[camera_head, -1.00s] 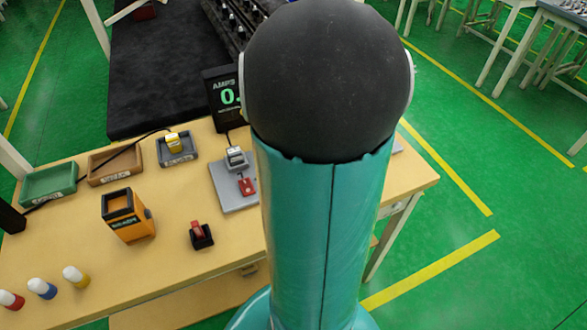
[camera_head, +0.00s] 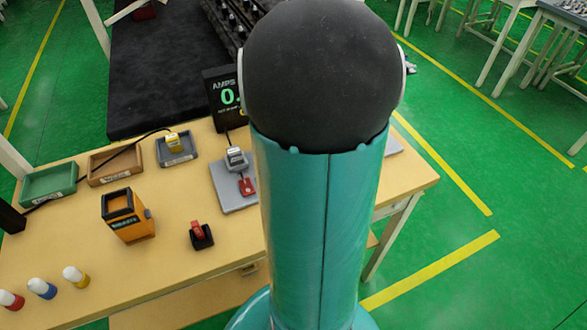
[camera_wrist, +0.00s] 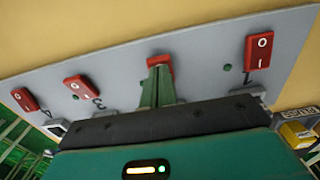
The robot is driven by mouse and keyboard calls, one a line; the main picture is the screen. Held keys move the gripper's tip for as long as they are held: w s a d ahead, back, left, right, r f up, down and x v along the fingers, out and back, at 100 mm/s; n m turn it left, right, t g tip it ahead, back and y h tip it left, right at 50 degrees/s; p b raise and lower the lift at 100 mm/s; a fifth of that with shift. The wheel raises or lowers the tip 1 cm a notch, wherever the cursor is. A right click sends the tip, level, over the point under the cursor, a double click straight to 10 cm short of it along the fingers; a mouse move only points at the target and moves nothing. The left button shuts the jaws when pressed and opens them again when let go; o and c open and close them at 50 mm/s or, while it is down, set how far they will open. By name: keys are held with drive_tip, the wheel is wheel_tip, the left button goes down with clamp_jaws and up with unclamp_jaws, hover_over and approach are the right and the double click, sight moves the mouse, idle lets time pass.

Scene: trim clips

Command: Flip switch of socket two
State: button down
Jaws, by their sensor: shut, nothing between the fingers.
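A grey panel (camera_wrist: 205,55) with a row of red rocker switches fills the wrist view. The switch (camera_wrist: 160,62) between the far right switch (camera_wrist: 259,50) and the one marked 3 (camera_wrist: 81,88) has its own number hidden; by its place in the row it is that of socket two. My gripper (camera_wrist: 158,75) is shut and empty, its green fingertips at this switch and covering its lower part. I cannot tell whether they touch it. In the head view the panel (camera_head: 226,188) shows one end with a red switch (camera_head: 247,187); my arm hides the rest and the gripper.
A grey plug (camera_head: 235,158) sits on the panel's end. A display reading AMPS (camera_head: 225,92) stands behind it. An orange device (camera_head: 128,215), a small red and black item (camera_head: 201,236), several trays and three coloured-base bulbs (camera_head: 75,276) are left on the wooden table (camera_head: 175,275).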

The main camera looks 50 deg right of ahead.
drive_tip(key=shift+f, duration=0.3)
drive_tip(key=shift+r, duration=3.55)
drive_tip(key=w+a+r+n+t, duration=0.1)
drive_tip(key=w+a+r+n, duration=0.15)
drive_tip(key=a, duration=0.55)
drive_tip(key=w+a+r+n+t, duration=0.1)
drive_tip(key=w+a+r+t, duration=0.2)
drive_tip(key=a, duration=0.6)
drive_tip(key=s+a+r+n, duration=0.1)
drive_tip(key=a+r, duration=0.1)
drive_tip(key=a, duration=0.4)
drive_tip(key=s+a+r+n+t, duration=0.1)
drive_tip(key=s+a+r, duration=0.1)
drive_tip(key=a, duration=0.5)
drive_tip(key=shift+s+a+r+n+t, duration=0.2)
drive_tip(key=shift+n+t, duration=0.1)
drive_tip(key=shift+n, duration=0.05)
